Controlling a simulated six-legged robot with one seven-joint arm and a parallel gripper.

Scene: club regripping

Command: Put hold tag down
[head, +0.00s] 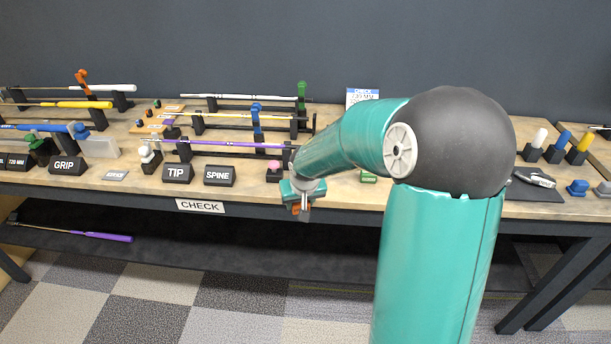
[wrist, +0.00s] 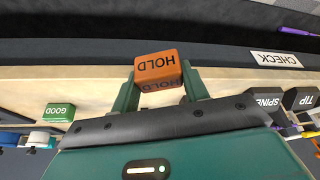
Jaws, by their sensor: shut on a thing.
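The hold tag is an orange block (wrist: 157,66) lettered HOLD, upside down in the wrist view. My gripper (wrist: 158,88) is shut on it, with one green finger on each side. In the head view my gripper (head: 302,203) is at the front edge of the workbench (head: 340,195), and a bit of the orange tag (head: 301,209) shows below it. I cannot tell the gap between the tag and the bench top.
A green GOOD block (wrist: 59,112) lies to the left in the wrist view. Black SPINE (head: 219,176) and TIP (head: 178,173) blocks stand left of my gripper. A CHECK label (head: 200,207) is on the bench's front edge. Clubs rest on stands behind.

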